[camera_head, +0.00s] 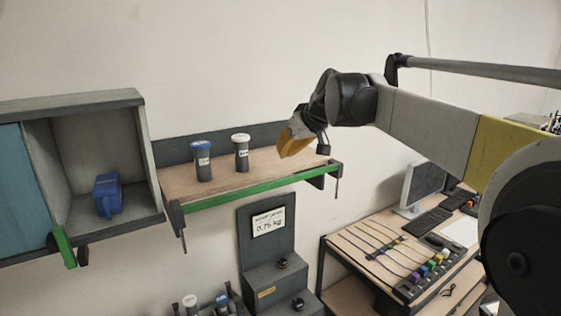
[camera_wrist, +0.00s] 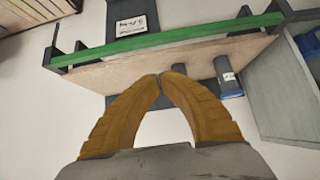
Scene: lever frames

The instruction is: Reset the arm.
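My gripper (camera_head: 284,150) is at the end of my arm, in front of the wall and above the right part of the wooden shelf (camera_head: 270,173). Its yellow fingers also show in the wrist view (camera_wrist: 162,76), where their tips meet with nothing visible between them. My arm reaches in from the right of the head view, with the gripper tilted down to the left. The wrist view sees the shelf upside down, with its green front edge (camera_wrist: 165,40) beyond the fingertips.
A blue-lidded jar (camera_head: 203,162) and a white-lidded jar (camera_head: 241,153) stand on the shelf, left of my gripper. A grey cabinet (camera_head: 140,160) at left holds a blue object (camera_head: 108,194). A desk (camera_head: 345,252) with cables and a monitor (camera_head: 423,183) is below right.

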